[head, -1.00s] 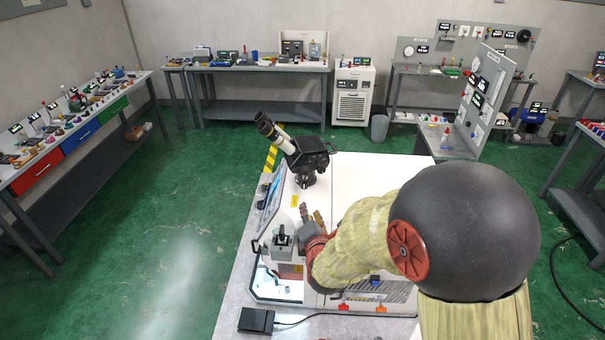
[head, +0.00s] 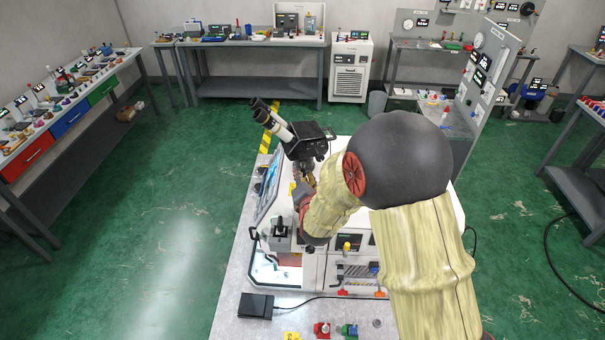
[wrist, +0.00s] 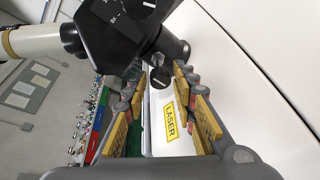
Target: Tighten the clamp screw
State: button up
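The microscope (head: 303,143), with white eyepiece tubes and a black body, stands on the white machine top. In the wrist view its dark head (wrist: 118,28) fills the top left. A small round black knob (wrist: 160,77) shows below the head between my fingertips; it may be the clamp screw, but I cannot be sure. My gripper (wrist: 157,88) is open, with yellow pads apart and nothing held. In the head view my gripper (head: 301,186) is close to the microscope's lower part, partly hidden by my arm. I cannot tell whether a finger touches the knob.
A yellow LASER label (wrist: 171,121) lies on the white machine surface beyond the fingers. A tilted screen (head: 267,186) and a grey fixture (head: 281,238) stand at the machine's left side. A black pedal (head: 256,305) lies on the grey table in front.

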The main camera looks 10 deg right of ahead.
jog(key=shift+w+f, duration=0.1)
jog(key=shift+w, duration=0.2)
grip_shut()
